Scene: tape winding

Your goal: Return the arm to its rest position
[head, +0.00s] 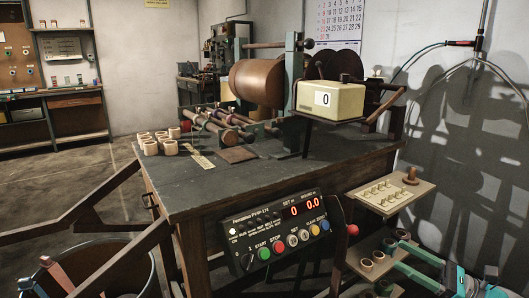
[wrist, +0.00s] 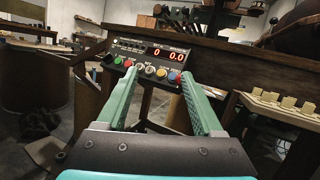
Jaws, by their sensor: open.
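My gripper (wrist: 160,82) is open in the wrist view, its two green fingers apart with nothing held between them. It also shows at the lower right of the head view (head: 398,256), in front of a low shelf beside the bench. The wrist camera faces the black control panel (wrist: 155,52), which shows beyond the fingertips. In the head view the panel (head: 280,235) hangs on the bench front, with red digits 0 and 0.0 and a row of coloured buttons.
A pegged board (head: 385,193) and a lower shelf (head: 362,248) stand close to my gripper.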

